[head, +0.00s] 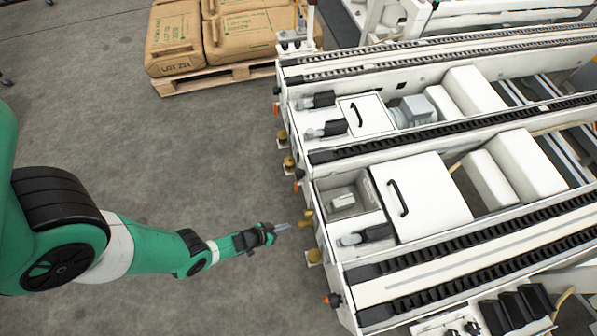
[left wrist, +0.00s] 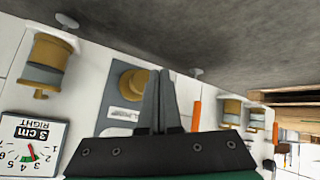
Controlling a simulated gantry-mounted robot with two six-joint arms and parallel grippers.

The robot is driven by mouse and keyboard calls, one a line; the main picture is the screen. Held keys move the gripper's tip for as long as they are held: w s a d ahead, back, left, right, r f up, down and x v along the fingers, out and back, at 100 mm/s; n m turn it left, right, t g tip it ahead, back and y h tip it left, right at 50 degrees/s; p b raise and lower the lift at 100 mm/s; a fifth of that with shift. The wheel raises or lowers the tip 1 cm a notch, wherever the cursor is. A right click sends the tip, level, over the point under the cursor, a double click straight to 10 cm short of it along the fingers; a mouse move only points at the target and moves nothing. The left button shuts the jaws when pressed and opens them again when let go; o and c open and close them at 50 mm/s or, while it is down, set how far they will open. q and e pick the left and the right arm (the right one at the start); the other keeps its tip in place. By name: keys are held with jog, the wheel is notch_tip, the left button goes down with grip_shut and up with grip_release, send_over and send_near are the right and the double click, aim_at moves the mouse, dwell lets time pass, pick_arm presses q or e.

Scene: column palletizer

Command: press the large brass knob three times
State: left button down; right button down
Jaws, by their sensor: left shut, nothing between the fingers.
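The large brass knob (left wrist: 133,82) is round and sits on a grey plate with a small white label on the machine's side. It is partly hidden behind my left gripper's fingers in the left wrist view. In the head view the brass knob (head: 307,214) sticks out from the white machine's near end. My left gripper (head: 284,227) is shut and empty, its tips pointing at the machine just left of the knob. In the left wrist view the shut fingers (left wrist: 158,78) overlap the knob's right edge; whether they touch it I cannot tell. My right gripper is not in view.
A dial marked "3 cm RIGHT" (left wrist: 30,142) is beside the knob's plate. Brass cylindrical fittings (left wrist: 47,62) and an orange part (left wrist: 196,116) are along the machine's side. The white conveyor machine (head: 420,195) fills the right. Sacks (head: 175,38) lie on a pallet (head: 208,77).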

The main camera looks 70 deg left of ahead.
pick_arm(q)
jog(key=shift+s+a, duration=0.2)
jog(key=shift+s, duration=1.5)
